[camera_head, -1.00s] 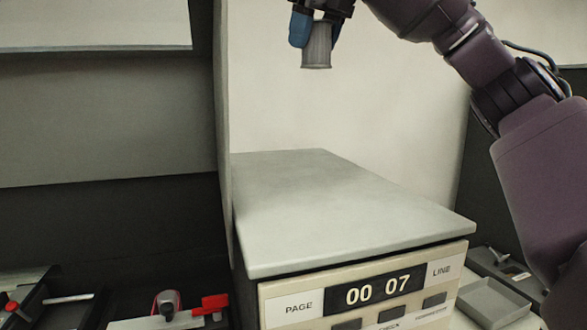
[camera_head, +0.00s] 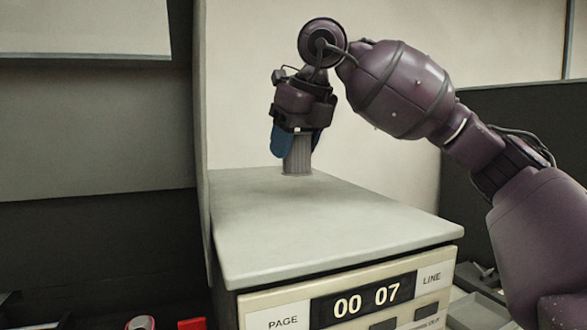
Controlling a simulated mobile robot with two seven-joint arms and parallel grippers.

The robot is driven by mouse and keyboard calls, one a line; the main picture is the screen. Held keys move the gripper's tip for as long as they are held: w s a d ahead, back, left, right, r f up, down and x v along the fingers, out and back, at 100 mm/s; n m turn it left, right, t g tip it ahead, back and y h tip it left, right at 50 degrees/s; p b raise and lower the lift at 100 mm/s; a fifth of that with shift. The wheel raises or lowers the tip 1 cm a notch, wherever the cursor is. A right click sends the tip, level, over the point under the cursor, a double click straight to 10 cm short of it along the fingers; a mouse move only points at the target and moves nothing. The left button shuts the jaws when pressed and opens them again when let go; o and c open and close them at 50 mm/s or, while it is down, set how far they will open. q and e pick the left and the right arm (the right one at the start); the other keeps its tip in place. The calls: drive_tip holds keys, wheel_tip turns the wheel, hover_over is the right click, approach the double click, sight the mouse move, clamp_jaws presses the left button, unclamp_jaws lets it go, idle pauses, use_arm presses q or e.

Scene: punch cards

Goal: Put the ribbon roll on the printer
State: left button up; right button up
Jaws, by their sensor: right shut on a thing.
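The printer (camera_head: 330,235) is a boxy cream unit with a flat pale grey top and a front panel reading PAGE 00 07 LINE. The ribbon roll (camera_head: 298,158) is a grey ribbed cylinder, upright, at the far part of the printer top. My right gripper (camera_head: 297,148) points down and is shut on the roll, with a blue finger on its left side. The roll's upper part is hidden between the fingers. Its lower end is at or just above the top surface; I cannot tell whether it touches. My left gripper is not in view.
A pale wall stands behind the printer and a dark grey panel (camera_head: 95,130) to its left. A red block (camera_head: 192,324) and a red-and-white item (camera_head: 140,323) show at the lower left. A grey tray (camera_head: 474,311) lies right of the printer. The printer top is otherwise clear.

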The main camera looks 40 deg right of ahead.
drive_tip(key=shift+f, duration=2)
drive_tip(key=shift+f, duration=0.1)
drive_tip(key=o, duration=1)
drive_tip(key=p+v, duration=0.1)
drive_tip(key=v, duration=1.1)
